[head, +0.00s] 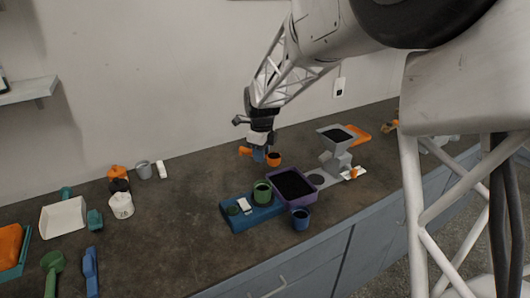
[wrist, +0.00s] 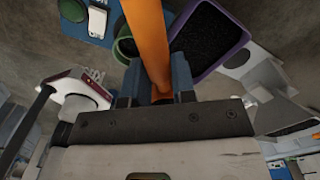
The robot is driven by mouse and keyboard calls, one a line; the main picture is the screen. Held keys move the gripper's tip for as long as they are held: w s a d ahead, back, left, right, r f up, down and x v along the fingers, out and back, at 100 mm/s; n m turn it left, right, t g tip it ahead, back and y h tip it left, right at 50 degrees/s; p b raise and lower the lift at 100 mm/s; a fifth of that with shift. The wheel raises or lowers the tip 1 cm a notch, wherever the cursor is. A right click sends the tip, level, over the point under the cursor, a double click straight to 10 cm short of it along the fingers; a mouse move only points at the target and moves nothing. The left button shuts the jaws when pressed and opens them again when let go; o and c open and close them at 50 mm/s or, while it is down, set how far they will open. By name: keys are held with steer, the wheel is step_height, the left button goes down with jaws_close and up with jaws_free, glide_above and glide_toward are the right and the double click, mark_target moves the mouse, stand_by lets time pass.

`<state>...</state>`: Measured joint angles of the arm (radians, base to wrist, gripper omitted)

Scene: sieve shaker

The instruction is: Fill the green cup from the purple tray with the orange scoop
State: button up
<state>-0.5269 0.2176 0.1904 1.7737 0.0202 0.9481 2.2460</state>
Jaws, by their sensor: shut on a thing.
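My gripper (head: 259,155) is shut on the orange scoop (head: 246,151), above the counter and behind the green cup. The scoop's round end (head: 274,159) shows just right of the fingers, dark inside; I cannot tell if it holds material. In the wrist view the orange handle (wrist: 147,35) runs up from between the blue fingertips (wrist: 157,88). The green cup (head: 262,186) stands upright on a blue base; in the wrist view the cup (wrist: 122,48) is partly behind the handle. The purple tray (head: 312,191), holding black grains, is right of the cup; its rim (wrist: 222,58) also shows in the wrist view.
The blue base (head: 238,225) has a small white display. A blue cup (head: 300,219) stands at the tray's front. A grey machine (head: 337,158) stands to the right. White and orange containers (head: 121,205), a white pan (head: 63,217) and a green scoop (head: 52,263) are left. The middle-left counter is clear.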

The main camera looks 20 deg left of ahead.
steer(key=s+a+y, duration=0.4)
steer(key=y, duration=0.1)
steer(key=shift+s+a+f+t, duration=0.15)
steer(key=shift+a+f+t, duration=0.2)
steer(key=shift+f+t, duration=0.05)
stand_by(1.8)
steer(key=shift+d+r+y, duration=0.1)
steer(key=shift+r+y, duration=0.1)
steer(key=shift+y, duration=0.5)
steer(key=shift+s+d+r+t+y, duration=0.1)
steer(key=shift+d+r+t+y, duration=0.3)
steer(key=shift+y, duration=0.6)
stand_by(1.0)
steer(key=shift+d+r, duration=0.1)
steer(key=shift+r, duration=0.1)
steer(key=shift+d+r+y, duration=0.2)
steer(key=shift+y, duration=0.35)
steer(key=shift+d+r+y, duration=0.15)
steer(key=shift+y, duration=0.4)
stand_by(1.3)
